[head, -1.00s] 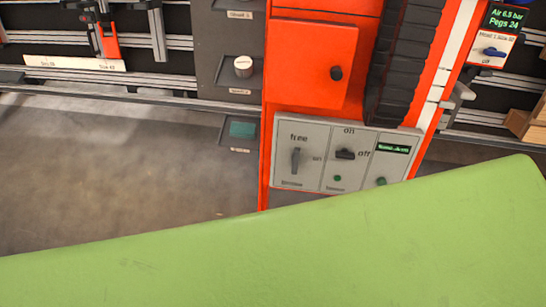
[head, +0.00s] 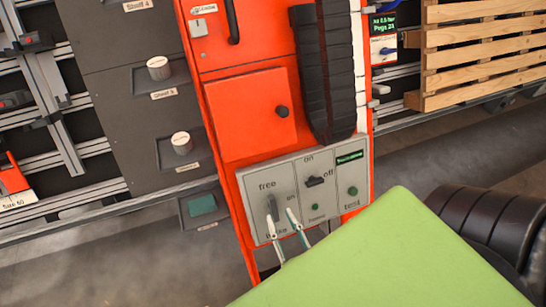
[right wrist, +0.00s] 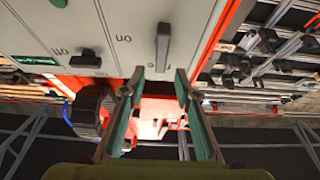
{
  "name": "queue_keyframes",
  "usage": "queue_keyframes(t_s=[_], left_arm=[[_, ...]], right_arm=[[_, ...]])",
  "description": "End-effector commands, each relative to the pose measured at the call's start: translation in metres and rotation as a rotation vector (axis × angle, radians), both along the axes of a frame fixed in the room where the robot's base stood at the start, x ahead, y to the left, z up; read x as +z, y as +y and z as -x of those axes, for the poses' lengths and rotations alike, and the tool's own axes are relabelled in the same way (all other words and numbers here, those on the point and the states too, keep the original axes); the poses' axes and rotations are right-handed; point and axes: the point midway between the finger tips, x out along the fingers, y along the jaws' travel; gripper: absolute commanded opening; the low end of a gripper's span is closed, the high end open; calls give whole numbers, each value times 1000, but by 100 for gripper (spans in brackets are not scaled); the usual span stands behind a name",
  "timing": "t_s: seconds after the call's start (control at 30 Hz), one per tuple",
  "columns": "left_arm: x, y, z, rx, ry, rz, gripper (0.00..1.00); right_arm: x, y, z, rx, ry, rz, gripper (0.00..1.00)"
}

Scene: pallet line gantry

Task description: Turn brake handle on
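The brake handle (head: 272,207) is a dark grey lever on the light grey control panel (head: 330,204). It stands upright in line with the "free" label, with "on" marked to its right. My right gripper (head: 281,218) is open, its two thin fingers at the panel just below and right of the handle. In the right wrist view the panel is upside down. There the handle (right wrist: 163,46) lies just beyond and between the open fingertips (right wrist: 159,73), with nothing visibly gripped. I cannot tell whether a finger touches it. My left gripper is not in view.
Right of the brake on the panel are a black on/off switch (head: 315,181), green buttons and a small display (head: 350,157). The orange cabinet (head: 250,115) rises above. Drawers with white knobs (head: 182,143) stand left, and a wooden pallet (head: 480,50) at upper right.

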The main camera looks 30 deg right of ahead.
Motion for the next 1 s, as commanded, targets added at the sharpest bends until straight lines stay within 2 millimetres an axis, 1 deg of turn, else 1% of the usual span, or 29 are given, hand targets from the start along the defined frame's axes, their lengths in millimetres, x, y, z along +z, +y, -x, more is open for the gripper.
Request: queue_keyframes(t_s=[0.03, 0.1, 0.2, 0.3, 0.47, 0.73, 0.83, 0.87, 1.0], left_arm=[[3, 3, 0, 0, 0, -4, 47], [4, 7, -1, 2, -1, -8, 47], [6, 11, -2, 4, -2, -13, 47], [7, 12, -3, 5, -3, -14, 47], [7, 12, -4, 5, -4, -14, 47], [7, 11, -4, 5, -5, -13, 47], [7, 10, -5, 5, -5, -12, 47], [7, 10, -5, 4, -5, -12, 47], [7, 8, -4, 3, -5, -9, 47]], right_arm=[[3, -3, -12, 0, -4, 2, 29], [2, -6, -25, 1, -3, 2, 29], [1, -9, -40, 1, -1, 0, 29], [0, -12, -50, 1, 0, 0, 29], [0, -14, -58, 1, 1, 1, 29], [-1, -14, -59, 1, 2, 1, 29], [-1, -14, -59, 1, 2, 1, 3], [-1, -14, -59, 1, 2, 0, 0], [-1, -14, -59, 1, 1, 0, 0]])
